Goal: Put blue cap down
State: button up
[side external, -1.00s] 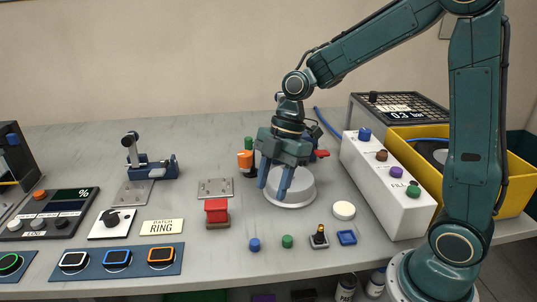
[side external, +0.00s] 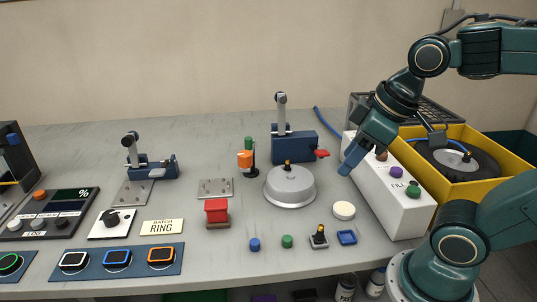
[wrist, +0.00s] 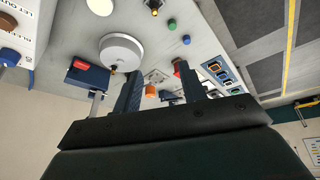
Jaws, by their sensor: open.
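A small blue cap (side external: 254,244) stands on the bench near the front edge, beside a small green cap (side external: 288,241). It also shows in the wrist view (wrist: 186,39). A larger blue knob (wrist: 10,57) is on the white box at the left of the wrist view; in the side view my gripper hides it. I cannot tell which of the two the task means. My gripper (side external: 346,170) is open, tilted down beside the white box, right of the grey dome. In the wrist view nothing shows between its fingers (wrist: 158,72).
The grey dome (side external: 290,188) with a dark, yellow-tipped stem stands mid-bench, before a blue clamp (side external: 292,148). The white box (side external: 404,205) carries coloured knobs. A yellow crate (side external: 470,202) holds a tyre.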

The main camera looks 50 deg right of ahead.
jog(key=s+m, duration=0.1)
jog(key=s+d+m, duration=0.1)
jog(key=shift+s+r+m+t+h, duration=0.15)
jog(key=shift+s+m+t+h, duration=0.15)
jog(key=shift+s+m+t, duration=0.1)
